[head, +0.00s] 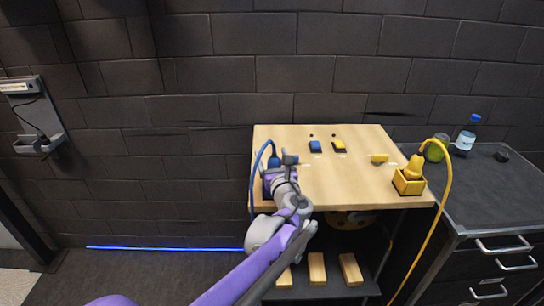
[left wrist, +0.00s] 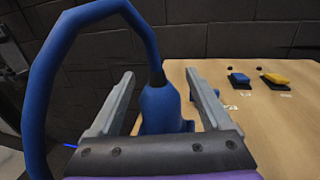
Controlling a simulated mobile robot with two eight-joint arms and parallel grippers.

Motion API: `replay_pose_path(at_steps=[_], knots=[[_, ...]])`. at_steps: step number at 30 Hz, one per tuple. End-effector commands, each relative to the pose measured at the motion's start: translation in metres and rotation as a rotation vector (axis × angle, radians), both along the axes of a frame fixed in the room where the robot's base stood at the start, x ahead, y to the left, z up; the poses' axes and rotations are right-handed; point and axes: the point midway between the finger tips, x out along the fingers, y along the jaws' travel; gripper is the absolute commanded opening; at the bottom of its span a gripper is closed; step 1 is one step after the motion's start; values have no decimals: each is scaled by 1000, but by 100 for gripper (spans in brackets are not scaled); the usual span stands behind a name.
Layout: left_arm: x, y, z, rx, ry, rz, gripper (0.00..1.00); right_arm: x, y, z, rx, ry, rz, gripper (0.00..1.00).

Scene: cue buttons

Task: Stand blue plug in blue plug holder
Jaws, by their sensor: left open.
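The blue plug (left wrist: 162,108), with its blue cable looping up and to the left, shows between the fingers of my left gripper (left wrist: 160,95) in the left wrist view. The fingers are open, one on each side of it, with a gap visible. In the head view the blue plug (head: 273,161) is upright at the left side of the table, just beyond my left gripper (head: 283,165). The blue plug holder is mostly hidden behind my arm, and I cannot tell how the plug sits in it. My right gripper is not in view.
A blue button (head: 315,147) and a yellow button (head: 339,146) sit at the back, with a yellow block (head: 379,158) nearby. The wooden table (head: 340,185) is clear in the middle.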

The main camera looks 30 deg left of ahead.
Motion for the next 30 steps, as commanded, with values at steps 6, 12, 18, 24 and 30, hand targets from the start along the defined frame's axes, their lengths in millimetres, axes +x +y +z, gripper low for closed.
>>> replay_pose_path(at_steps=[6,12,18,24,30], knots=[[-3,-3,0,0,0,-1,82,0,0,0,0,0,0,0],[-26,-26,0,-1,-1,-4,82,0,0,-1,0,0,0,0],[-56,-54,0,0,0,-4,82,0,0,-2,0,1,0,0],[-75,-70,0,-1,0,-2,82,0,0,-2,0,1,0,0],[-80,-74,0,0,0,0,82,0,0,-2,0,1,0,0]])
